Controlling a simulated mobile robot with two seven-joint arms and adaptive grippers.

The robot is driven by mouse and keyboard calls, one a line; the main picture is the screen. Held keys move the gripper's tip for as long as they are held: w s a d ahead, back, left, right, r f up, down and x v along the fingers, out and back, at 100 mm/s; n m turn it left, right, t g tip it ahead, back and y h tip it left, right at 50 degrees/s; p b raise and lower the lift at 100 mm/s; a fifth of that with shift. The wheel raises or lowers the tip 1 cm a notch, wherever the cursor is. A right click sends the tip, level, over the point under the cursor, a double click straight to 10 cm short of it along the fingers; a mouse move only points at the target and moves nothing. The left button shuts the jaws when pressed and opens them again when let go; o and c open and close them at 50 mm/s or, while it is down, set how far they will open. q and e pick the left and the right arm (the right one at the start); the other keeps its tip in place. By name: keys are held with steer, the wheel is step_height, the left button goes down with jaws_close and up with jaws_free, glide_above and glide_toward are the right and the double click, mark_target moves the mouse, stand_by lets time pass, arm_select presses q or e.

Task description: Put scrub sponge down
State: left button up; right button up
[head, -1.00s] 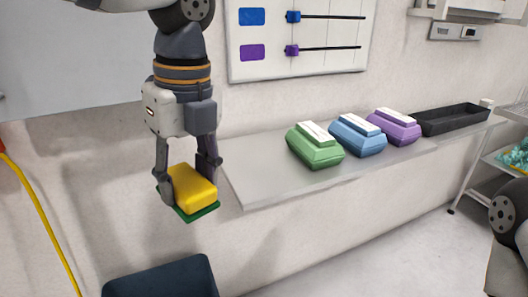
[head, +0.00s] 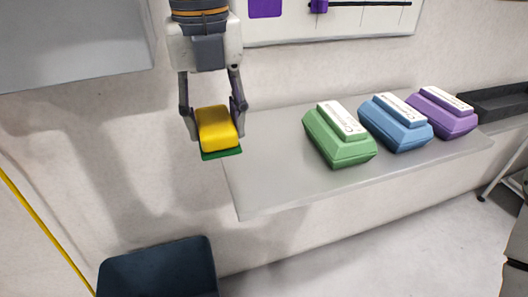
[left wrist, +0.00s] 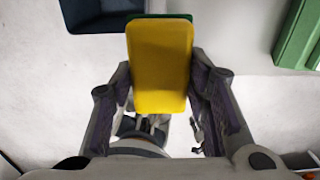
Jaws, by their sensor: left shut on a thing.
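The scrub sponge (head: 217,128) is a yellow block with a green pad on its underside. My left gripper (head: 213,118) is shut on it, with one finger on each side, and holds it in the air by the left end of the grey shelf. In the left wrist view the sponge (left wrist: 160,68) sits between the fingers of my left gripper (left wrist: 160,95), with a green edge showing at its top. My right gripper is not in view.
The shelf's left part is bare. A dark blue bin (head: 158,270) stands below, at lower left. A black tray (head: 500,102) lies at far right.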

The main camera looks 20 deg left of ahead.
arm_select(q)
steer(key=b, duration=0.2)
glide_above(264, 162)
steer(key=f, duration=0.7)
steer(key=shift+s+a+f, duration=0.2)
steer(key=shift+s+a, duration=0.05)
steer(key=shift+s, duration=0.1)
steer(key=f, duration=0.3)
steer(key=shift+w+d, duration=0.25)
steer(key=shift+w, duration=0.05)
steer(key=shift+c, duration=0.4)
steer(key=shift+f, duration=0.15)
steer(key=shift+c, duration=0.6)
steer(key=o, duration=1.3)
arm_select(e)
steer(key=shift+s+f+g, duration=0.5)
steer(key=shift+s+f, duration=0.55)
arm_select(q)
steer(key=shift+f, duration=0.1)
steer(key=r, duration=1.2)
steer(key=shift+w+a, duration=0.3)
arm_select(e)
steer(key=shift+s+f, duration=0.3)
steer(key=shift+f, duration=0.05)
